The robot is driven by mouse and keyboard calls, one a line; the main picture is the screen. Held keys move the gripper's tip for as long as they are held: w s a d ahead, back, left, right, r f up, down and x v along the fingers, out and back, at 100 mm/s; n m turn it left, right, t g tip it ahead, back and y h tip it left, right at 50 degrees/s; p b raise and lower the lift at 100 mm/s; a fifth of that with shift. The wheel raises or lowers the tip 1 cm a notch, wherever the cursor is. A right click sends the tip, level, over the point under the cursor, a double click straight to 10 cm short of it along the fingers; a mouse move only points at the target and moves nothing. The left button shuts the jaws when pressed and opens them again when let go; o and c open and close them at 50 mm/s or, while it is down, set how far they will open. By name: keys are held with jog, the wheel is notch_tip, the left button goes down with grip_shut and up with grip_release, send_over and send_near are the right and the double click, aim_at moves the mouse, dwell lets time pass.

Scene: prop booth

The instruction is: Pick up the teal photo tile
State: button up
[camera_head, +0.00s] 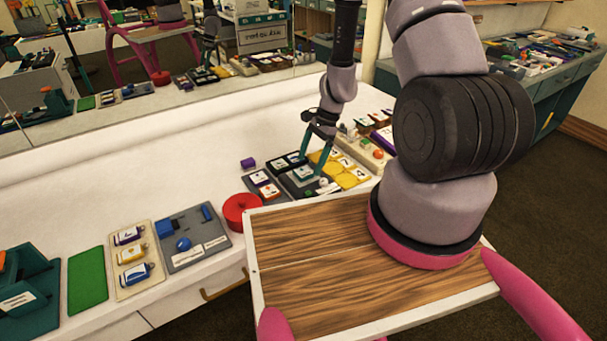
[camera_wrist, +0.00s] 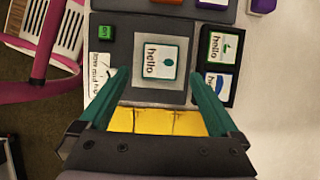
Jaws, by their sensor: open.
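A white tile (camera_wrist: 148,62) with the word "hello" and a teal drawing lies in a grey square recess of a dark tray (camera_wrist: 118,38) in the wrist view. It also shows as a small pale tile (camera_head: 303,172) in the head view. My gripper (camera_wrist: 159,78) is open, its two teal fingers reaching toward the near left and right sides of this tile. Nothing is held between them. In the head view my gripper (camera_head: 316,160) points down over the tray. Whether the fingertips touch the tray is unclear.
Two more "hello" tiles, one green-marked (camera_wrist: 222,47) and one blue-marked (camera_wrist: 218,86), sit in a black holder to the right. Yellow tiles (camera_wrist: 150,121) lie below. A green button block (camera_wrist: 105,32) is at left.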

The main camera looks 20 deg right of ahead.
jog(key=shift+x, duration=1.15)
jog(key=c, duration=1.4)
jog(key=shift+r, duration=0.1)
jog(key=shift+c, duration=0.2)
